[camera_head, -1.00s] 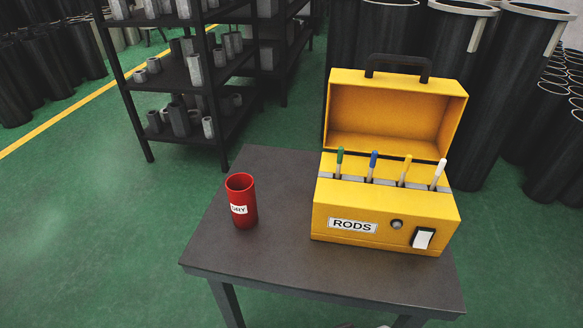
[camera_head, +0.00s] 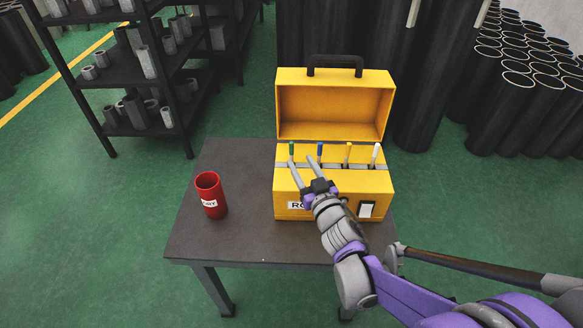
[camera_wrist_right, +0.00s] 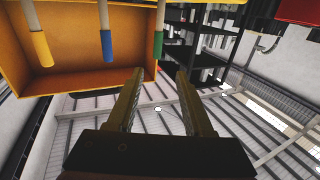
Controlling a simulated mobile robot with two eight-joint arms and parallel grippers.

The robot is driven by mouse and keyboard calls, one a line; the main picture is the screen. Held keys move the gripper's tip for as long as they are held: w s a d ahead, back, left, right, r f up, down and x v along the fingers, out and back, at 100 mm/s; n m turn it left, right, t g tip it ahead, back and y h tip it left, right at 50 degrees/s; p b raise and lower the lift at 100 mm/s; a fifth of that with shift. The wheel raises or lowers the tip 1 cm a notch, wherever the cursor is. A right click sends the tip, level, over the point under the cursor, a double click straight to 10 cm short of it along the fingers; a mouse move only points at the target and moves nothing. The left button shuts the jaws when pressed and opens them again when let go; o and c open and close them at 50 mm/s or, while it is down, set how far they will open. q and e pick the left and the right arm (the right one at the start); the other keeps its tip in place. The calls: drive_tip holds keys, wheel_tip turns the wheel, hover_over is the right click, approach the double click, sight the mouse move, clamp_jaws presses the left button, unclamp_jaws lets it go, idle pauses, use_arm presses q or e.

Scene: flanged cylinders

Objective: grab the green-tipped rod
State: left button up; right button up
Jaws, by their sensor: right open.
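The green-tipped rod (camera_head: 291,150) stands upright in the leftmost slot of the yellow rod box (camera_head: 340,200). Blue (camera_head: 320,149), yellow (camera_head: 347,152) and white (camera_head: 375,154) tipped rods stand to its right. My right gripper (camera_head: 302,165) is open in front of the box, its fingers pointing up toward the green and blue rods. In the right wrist view, the green tip (camera_wrist_right: 158,43) shows above the open fingers (camera_wrist_right: 157,85), with the blue tip (camera_wrist_right: 107,45) to its left. I see nothing between the fingers. My left gripper is not in view.
A red cup (camera_head: 211,196) stands on the dark table (camera_head: 240,165), left of the box. The box's lid (camera_head: 335,105) is open at the back. A shelf rack (camera_head: 130,75) and tall black cylinders (camera_head: 440,90) stand behind. The table's left part is otherwise clear.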

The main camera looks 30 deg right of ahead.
sight(292, 145)
drive_tip(key=w, duration=0.3)
drive_tip(key=w+d, duration=0.1)
drive_tip(key=w, duration=0.2)
drive_tip(key=w+d, duration=0.1)
drive_tip(key=w, duration=0.2)
drive_tip(key=shift+w+f, duration=0.1)
drive_tip(key=shift+w, duration=0.1)
clamp_jaws()
idle(1.2)
